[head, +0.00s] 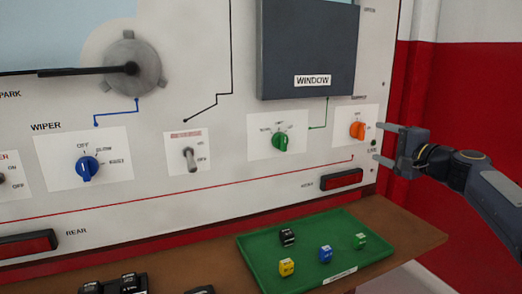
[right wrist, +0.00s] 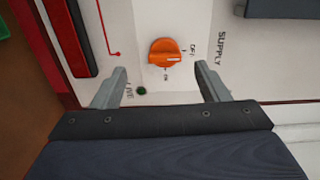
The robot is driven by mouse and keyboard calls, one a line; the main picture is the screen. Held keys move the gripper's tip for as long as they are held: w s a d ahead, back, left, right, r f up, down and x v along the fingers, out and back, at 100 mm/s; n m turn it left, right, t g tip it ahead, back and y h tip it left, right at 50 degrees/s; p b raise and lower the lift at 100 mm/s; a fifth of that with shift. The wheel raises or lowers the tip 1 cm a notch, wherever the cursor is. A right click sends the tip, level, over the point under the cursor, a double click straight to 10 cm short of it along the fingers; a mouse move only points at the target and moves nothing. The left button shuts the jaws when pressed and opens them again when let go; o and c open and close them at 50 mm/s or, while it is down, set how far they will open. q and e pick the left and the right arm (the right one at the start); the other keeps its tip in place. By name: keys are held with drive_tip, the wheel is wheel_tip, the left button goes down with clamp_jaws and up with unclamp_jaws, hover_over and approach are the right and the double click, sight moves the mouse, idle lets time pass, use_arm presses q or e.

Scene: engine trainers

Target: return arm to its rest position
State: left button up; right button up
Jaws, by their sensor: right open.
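My right gripper (head: 380,142) is at the right end of the white panel, its two fingers apart and empty. It points at the orange supply knob (head: 357,130), which sits just left of the fingertips in the head view. In the right wrist view the orange knob (right wrist: 166,52) shows ahead of and between the open fingers (right wrist: 160,80), with a visible gap and no contact. A small dark green lamp (right wrist: 141,91) lies below the knob. My left gripper is not in view.
The panel also carries a green knob (head: 280,141), a blue wiper knob (head: 87,168), a toggle switch (head: 190,160) and a grey window box (head: 308,45). Below, a green tray (head: 262,266) holds several small coloured blocks on a brown shelf (head: 405,236). A red and white wall stands at right.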

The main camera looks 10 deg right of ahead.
drive_tip(key=s+a+f+n+g+y, duration=0.1)
drive_tip(key=s+a+f+n+g, duration=0.65)
drive_tip(key=s+a, duration=0.6)
drive_tip(key=s+a+f+n+g+h+p, duration=0.1)
drive_tip(key=s+a+f+n+g, duration=0.15)
drive_tip(key=s+f, duration=0.9)
drive_tip(key=s+a+f+n+g+h+p, duration=0.1)
drive_tip(key=s+a+f+n+g, duration=0.2)
drive_tip(key=s+f, duration=0.8)
wheel_tip(320, 180, up, 32)
drive_tip(key=s+t+p, duration=0.1)
drive_tip(key=p, duration=2.8)
drive_tip(key=shift+a+p, duration=0.35)
drive_tip(key=shift+a, duration=0.1)
drive_tip(key=shift+s+f, duration=0.1)
